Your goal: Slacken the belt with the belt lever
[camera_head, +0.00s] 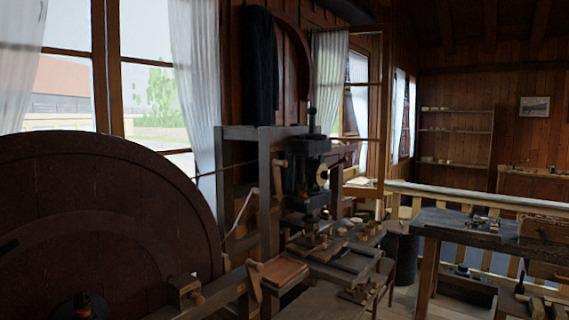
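A large dark wooden wheel (60,200) fills the left of the view. A thin, dark belt or cord seems to run from its rim toward a black machine head (305,170) on a wooden frame (265,180); I cannot tell how taut it is. A light, slim wooden lever (254,280) stands near the frame's foot, and a pale, slanting stick (241,212) shows above it. I cannot tell for sure which of these is the belt lever. My gripper is not in view.
The bench (330,265) under the machine holds several small wooden pieces and tools. A second dark workbench (470,232) stands at the right, before a pale railing (510,203). A dark bin (405,258) stands between them. Windows line the left wall.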

